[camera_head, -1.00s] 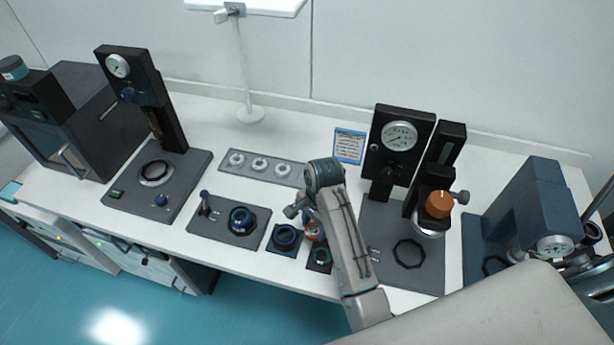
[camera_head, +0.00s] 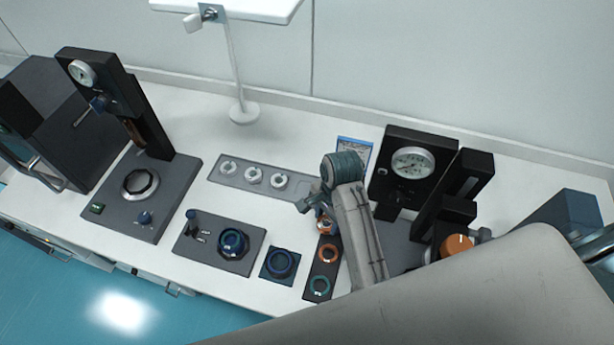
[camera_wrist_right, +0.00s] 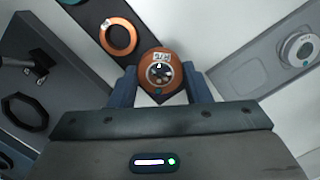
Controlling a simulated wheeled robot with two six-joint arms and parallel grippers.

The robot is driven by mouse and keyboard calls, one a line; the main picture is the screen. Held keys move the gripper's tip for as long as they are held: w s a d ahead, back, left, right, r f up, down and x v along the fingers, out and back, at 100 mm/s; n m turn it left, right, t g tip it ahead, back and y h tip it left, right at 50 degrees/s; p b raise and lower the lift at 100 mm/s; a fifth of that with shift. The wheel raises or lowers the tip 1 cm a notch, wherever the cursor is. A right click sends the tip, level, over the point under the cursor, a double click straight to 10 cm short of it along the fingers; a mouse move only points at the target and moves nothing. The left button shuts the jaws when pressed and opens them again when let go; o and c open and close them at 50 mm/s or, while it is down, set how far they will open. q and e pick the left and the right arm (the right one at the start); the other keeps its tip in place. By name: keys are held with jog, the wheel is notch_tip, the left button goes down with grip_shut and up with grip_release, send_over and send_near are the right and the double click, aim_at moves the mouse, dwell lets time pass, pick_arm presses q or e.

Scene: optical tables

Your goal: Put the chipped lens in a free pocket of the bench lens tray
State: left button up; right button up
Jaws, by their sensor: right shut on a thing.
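My right gripper (camera_head: 312,205) is shut on a round orange-rimmed piece (camera_head: 325,226), probably a lens. In the right wrist view the orange-rimmed piece (camera_wrist_right: 161,72) sits between the two blue fingers (camera_wrist_right: 160,88). It has a white label and a dark centre; I cannot make out a chip. It is over or near the far end of a dark strip (camera_head: 310,271) bearing an orange ring and a teal ring. A long grey tray (camera_head: 300,190) lies behind; three white-rimmed round pieces are on its left part, and my arm hides its right end. My left gripper is not in view.
A dark-blue square base with a blue ring (camera_head: 280,263) and a grey plate with a ringed mount (camera_head: 232,243) stand left of the strip. Gauge stands are at the left (camera_head: 120,95) and right (camera_head: 410,165). A lamp pole (camera_head: 238,75) rises at the back.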

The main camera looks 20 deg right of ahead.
aim_at(305, 191)
jog(key=w, duration=0.2)
jog(key=w+b, duration=0.1)
jog(key=w, duration=0.3)
jog(key=shift+a+f+b, duration=0.2)
jog(key=shift+a+b, duration=0.1)
jog(key=shift+b, duration=0.05)
jog(key=w+p, duration=0.1)
jog(key=w, duration=0.3)
jog(key=shift+a+r+p, duration=0.1)
jog(key=shift+r+p, duration=0.05)
jog(key=shift+p, duration=0.25)
jog(key=w, duration=0.2)
jog(key=w+f+p, duration=0.1)
jog(key=w, duration=0.1)
jog(key=shift+w, duration=0.1)
jog(key=shift+w+r, duration=0.15)
jog(key=shift+w, duration=0.15)
notch_tip(305, 191, down, 3)
jog(key=shift+s+r+p, duration=0.1)
jog(key=shift+p, duration=0.85)
jog(key=shift+f, duration=0.35)
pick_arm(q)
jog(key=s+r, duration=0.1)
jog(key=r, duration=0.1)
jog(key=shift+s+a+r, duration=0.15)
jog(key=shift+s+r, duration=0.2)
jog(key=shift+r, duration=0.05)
pick_arm(e)
jog(key=shift+f, duration=0.2)
